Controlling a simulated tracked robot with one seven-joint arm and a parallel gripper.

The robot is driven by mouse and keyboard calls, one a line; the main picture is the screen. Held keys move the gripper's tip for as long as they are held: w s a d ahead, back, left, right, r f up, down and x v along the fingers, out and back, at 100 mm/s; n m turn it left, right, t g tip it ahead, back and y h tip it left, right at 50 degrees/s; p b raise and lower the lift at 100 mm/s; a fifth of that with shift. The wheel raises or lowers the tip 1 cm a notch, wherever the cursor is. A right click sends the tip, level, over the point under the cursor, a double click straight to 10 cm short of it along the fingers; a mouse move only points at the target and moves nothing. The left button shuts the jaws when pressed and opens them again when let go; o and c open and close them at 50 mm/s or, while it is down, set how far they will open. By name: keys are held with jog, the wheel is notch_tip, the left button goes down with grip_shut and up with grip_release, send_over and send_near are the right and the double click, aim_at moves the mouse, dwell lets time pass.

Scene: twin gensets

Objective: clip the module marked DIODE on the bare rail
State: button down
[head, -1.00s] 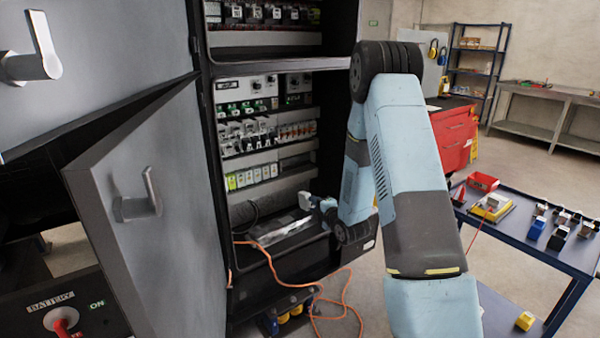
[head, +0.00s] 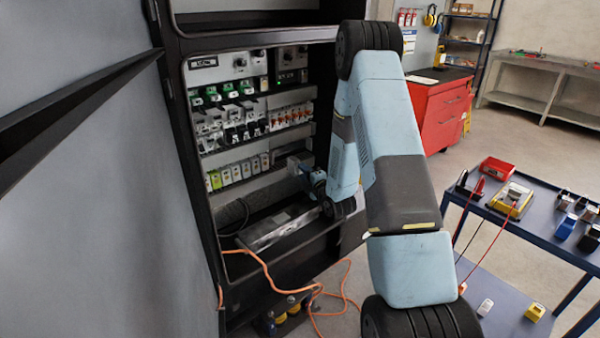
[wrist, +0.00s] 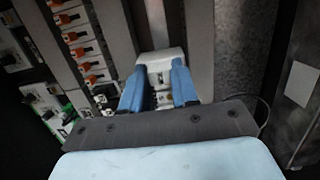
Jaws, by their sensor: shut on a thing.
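My gripper (head: 303,170) is inside the open cabinet, at the right end of the lower module row. In the wrist view its two blue fingers (wrist: 158,82) are shut on a pale module (wrist: 160,62). No marking on this module can be read, so I cannot tell if it says DIODE. The module lies over a strip between two grey ducts, and a bare stretch of rail (wrist: 152,22) seems to show beyond it. I cannot tell whether the module touches the rail. In the head view my gripper and arm hide most of this spot.
Yellow-green and white modules (head: 237,171) fill the left of the lower row. Breakers with orange levers (wrist: 82,48) sit close by in the wrist view. The cabinet door (head: 90,200) stands open at left. An orange cable (head: 268,272) hangs out. A blue table (head: 545,215) stands right.

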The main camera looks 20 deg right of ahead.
aim_at(296, 169)
jog(key=shift+w+a, duration=1.05)
jog(key=shift+w, duration=0.15)
jog(key=shift+a+x, duration=0.2)
jog(key=shift+x, duration=1.15)
jog(key=shift+a+x, duration=0.25)
jog(key=shift+x, duration=1.15)
jog(key=shift+s+d+r, duration=0.1)
jog(key=shift+s+d, duration=0.05)
jog(key=shift+w+a, duration=0.25)
jog(key=shift+w, duration=0.25)
jog(key=c, duration=0.8)
grip_release()
